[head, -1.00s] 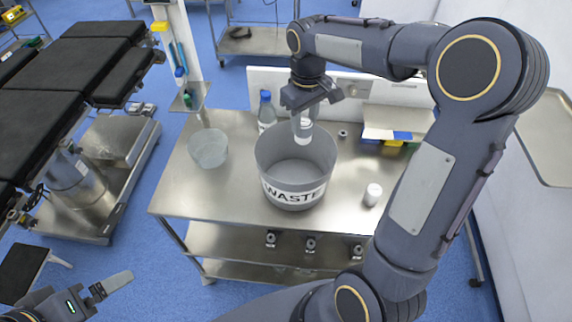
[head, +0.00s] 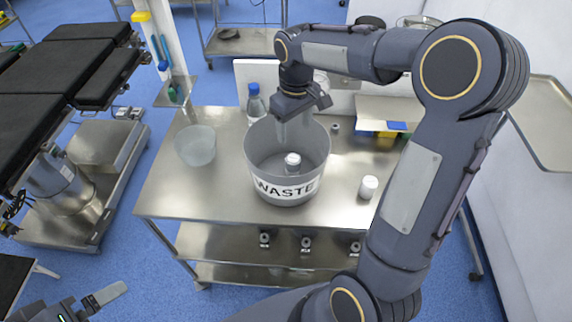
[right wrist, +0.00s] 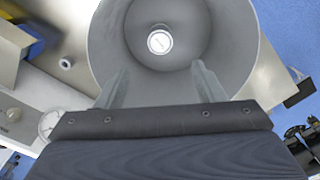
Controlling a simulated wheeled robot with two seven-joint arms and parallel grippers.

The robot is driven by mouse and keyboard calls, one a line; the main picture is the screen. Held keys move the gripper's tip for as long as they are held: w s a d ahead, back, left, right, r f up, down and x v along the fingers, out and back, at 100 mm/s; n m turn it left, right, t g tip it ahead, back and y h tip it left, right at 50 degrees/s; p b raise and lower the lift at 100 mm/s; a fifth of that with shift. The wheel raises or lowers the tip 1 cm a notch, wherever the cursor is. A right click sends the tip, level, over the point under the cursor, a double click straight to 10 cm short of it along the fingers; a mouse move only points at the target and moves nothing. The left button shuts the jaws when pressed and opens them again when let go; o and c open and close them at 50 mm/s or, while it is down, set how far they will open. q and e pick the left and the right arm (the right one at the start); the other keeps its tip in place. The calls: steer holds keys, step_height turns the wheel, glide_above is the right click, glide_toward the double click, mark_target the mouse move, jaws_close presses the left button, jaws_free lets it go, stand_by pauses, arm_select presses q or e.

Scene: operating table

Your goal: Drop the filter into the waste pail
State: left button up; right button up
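The grey waste pail (head: 258,160), labelled WASTE, stands upright on the steel cart. The filter (head: 292,161), a small pale cylinder with a white end, is inside the pail, clear of my gripper. I cannot tell whether it rests on the bottom. In the right wrist view the filter (right wrist: 160,41) shows as a white disc within the pail (right wrist: 230,45). My right gripper (head: 294,122) is over the pail, pointing down. In the right wrist view its fingers (right wrist: 161,86) are apart with nothing between them. My left gripper (head: 104,296) is at the lower left, partly cut off.
The steel cart top (head: 225,193) also carries a translucent bowl (head: 196,146), a blue-capped bottle (head: 256,104) and a small white-capped jar (head: 368,187). Coloured bins (head: 388,131) are behind at right. The black operating table (head: 60,85) stands at left. The cart's front is mostly clear.

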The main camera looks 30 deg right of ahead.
step_height(320, 180, up, 8)
stand_by(0.7)
steer(key=shift+s+f, duration=0.1)
steer(key=s+a+f+m+t+y, duration=0.1)
steer(key=s+a+f+t, duration=0.1)
steer(key=s, duration=0.5)
steer(key=s+a+f+m+t+y, duration=0.1)
steer(key=s+a+f+m, duration=0.1)
steer(key=s, duration=0.5)
steer(key=s+a+f+m+t+y, duration=0.1)
steer(key=s+a+f+t, duration=0.1)
steer(key=s, duration=0.5)
steer(key=shift+s+a+m+t+y, duration=0.3)
steer(key=shift+s+a+y, duration=0.1)
steer(key=shift+a, duration=0.3)
steer(key=shift+c, duration=0.4)
